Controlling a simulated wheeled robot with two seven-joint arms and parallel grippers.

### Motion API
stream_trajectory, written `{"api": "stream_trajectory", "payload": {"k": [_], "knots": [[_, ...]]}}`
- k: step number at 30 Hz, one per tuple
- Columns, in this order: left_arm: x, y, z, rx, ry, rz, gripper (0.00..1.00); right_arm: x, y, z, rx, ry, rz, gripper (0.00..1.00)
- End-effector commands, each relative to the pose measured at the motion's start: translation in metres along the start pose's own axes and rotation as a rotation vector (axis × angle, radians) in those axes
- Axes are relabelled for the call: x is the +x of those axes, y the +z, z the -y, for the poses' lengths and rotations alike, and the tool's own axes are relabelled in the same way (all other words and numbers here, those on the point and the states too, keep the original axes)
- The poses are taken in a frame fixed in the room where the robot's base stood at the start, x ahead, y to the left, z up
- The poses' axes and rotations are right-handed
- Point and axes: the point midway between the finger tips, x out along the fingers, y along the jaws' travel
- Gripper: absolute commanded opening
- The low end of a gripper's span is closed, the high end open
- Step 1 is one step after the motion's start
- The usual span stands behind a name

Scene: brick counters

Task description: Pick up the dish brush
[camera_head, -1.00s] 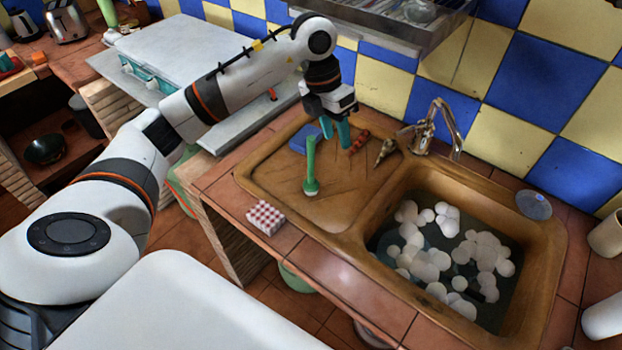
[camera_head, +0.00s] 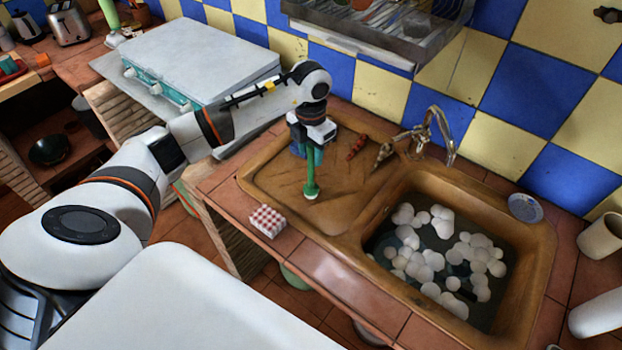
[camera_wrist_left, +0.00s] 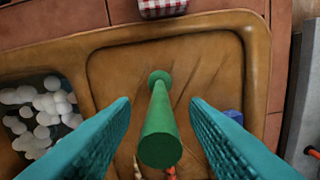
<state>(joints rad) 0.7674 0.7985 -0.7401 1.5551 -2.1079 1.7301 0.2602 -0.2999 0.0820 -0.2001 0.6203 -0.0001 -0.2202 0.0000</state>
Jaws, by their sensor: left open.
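The green dish brush (camera_head: 311,180) stands upright on the drainboard, its round head at the bottom. In the left wrist view the brush (camera_wrist_left: 160,132) shows its handle end toward the camera, between the two teal fingers. My left gripper (camera_head: 308,155) is over the brush from above and hides the top of its handle in the head view. In the left wrist view the left gripper (camera_wrist_left: 160,115) is open, with a gap on both sides of the handle. My right gripper is not in view.
The brown drainboard (camera_head: 268,190) joins a basin of foamy water with a metal faucet (camera_head: 432,130). A blue sponge (camera_wrist_left: 234,117) lies near the gripper. A checkered box (camera_head: 267,220) sits on the counter's front edge. A reddish-brown item (camera_head: 358,146) lies behind.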

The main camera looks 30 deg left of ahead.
Motion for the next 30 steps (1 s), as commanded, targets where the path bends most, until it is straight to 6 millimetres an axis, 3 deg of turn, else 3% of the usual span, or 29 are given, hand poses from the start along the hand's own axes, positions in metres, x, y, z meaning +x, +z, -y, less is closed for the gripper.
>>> {"api": "stream_trajectory", "payload": {"k": [6,12,20,30], "knots": [[0.019,0.001,0.0,0.001,0.001,0.001,0.41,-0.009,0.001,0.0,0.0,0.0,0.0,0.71],[0.021,0.0,0.0,0.001,0.001,-0.001,0.41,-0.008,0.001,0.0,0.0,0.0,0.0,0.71],[0.02,0.0,0.0,0.001,0.001,-0.001,0.01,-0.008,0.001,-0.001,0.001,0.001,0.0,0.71],[0.015,-0.001,0.0,0.001,0.0,-0.005,0.0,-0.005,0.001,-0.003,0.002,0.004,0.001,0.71]]}}
